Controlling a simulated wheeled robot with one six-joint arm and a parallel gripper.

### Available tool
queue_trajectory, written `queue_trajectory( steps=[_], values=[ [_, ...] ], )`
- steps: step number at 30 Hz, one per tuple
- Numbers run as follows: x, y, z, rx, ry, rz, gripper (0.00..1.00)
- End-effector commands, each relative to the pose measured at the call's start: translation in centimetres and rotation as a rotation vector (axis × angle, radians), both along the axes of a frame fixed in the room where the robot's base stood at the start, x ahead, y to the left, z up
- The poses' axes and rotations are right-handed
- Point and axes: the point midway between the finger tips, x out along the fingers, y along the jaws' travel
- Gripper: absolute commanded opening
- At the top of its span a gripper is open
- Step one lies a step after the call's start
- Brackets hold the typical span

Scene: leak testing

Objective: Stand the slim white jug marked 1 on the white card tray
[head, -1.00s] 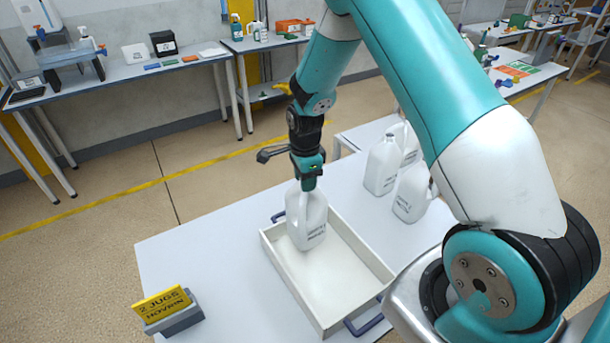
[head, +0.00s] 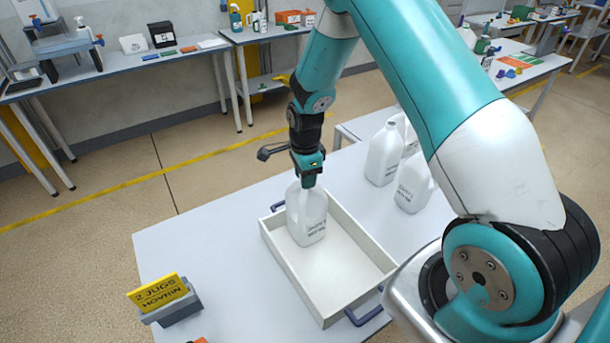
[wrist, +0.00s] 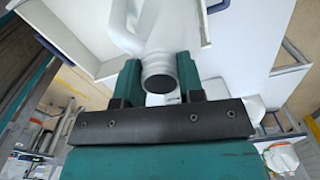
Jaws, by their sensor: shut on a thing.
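A slim white jug (head: 307,214) with dark printed lettering is upright in the far left part of the white tray (head: 345,306); the print is too small to read. I cannot tell whether its base touches the tray floor. My gripper (head: 308,181) is above it and shut on its top near the neck. In the wrist view the jug's round dark mouth (wrist: 158,84) and its handle show between the two teal fingers (wrist: 160,82).
Several more white jugs (head: 384,155) stand on the table to the right of the tray. A yellow sign reading "2 JUGS" (head: 158,293) stands in a grey holder at the table's left. The tray has blue handles (head: 364,315). The tray's near part is empty.

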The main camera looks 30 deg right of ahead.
Motion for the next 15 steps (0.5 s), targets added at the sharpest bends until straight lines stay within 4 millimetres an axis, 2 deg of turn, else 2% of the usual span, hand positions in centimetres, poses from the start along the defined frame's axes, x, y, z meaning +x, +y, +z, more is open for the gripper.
queue_trajectory(
  steps=[10, 11, 14, 15],
  values=[
    [0.01, 0.00, -0.80, 0.000, 0.000, 0.000, 0.18],
    [0.01, 0.00, -0.79, 0.000, 0.000, 0.000, 0.38],
    [0.01, 0.00, -0.71, 0.000, 0.000, 0.000, 0.61],
    [0.01, 0.00, -0.71, 0.000, 0.000, 0.000, 0.65]
  ],
)
